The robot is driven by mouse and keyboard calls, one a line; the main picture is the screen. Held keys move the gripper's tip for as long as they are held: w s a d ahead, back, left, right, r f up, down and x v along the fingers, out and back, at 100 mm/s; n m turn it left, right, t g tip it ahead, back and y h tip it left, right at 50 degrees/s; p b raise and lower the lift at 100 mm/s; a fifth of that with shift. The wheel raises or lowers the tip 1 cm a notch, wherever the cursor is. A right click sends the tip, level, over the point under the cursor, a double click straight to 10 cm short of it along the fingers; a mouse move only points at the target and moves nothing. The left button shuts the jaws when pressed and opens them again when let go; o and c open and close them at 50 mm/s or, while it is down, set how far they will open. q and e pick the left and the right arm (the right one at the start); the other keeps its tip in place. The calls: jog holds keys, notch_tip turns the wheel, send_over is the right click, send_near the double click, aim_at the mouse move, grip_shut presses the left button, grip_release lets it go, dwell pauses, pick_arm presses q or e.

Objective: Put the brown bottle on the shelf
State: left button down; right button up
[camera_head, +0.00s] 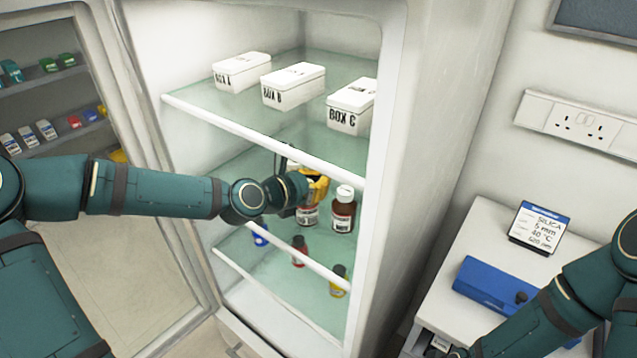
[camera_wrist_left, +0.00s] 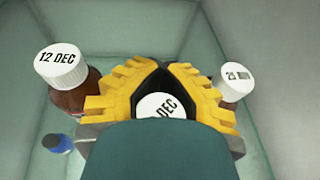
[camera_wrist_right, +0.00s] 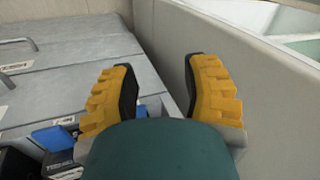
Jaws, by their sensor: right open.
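My left gripper (camera_head: 318,185) is inside the fridge, at the glass shelf below the white boxes. In the left wrist view its yellow fingers (camera_wrist_left: 165,75) close around a white-capped bottle (camera_wrist_left: 162,106) whose cap ends in "DEC". In the head view a labelled brown bottle (camera_head: 307,216) shows just below this gripper, its top hidden. Another brown bottle (camera_head: 343,210) with a white cap stands to its right. A "12 DEC" brown bottle (camera_wrist_left: 68,80) and another white-capped bottle (camera_wrist_left: 232,82) flank the fingers. My right gripper (camera_wrist_right: 160,85) is open and empty over a grey drawer unit.
The upper glass shelf (camera_head: 230,110) carries three white boxes. The fridge door (camera_head: 110,60) stands open at left. A blue case (camera_head: 490,285) and a sign (camera_head: 540,225) are on the white bench.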

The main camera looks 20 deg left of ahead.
pick_arm(q)
jog(key=shift+f, duration=0.1)
jog(key=c, duration=1.1)
grip_release()
jog(key=shift+c, duration=0.2)
jog(key=shift+s+a+r+p, duration=0.3)
jog(key=shift+s+a+r, duration=0.05)
jog(key=shift+s, duration=0.15)
jog(key=f+v, duration=0.1)
jog(key=v, duration=0.6)
jog(key=s+f+b+v, duration=0.1)
jog(key=f+v, duration=0.1)
jog(key=v, duration=0.6)
jog(key=shift+a+f+b, duration=0.25)
jog(key=shift+a+b, duration=0.05)
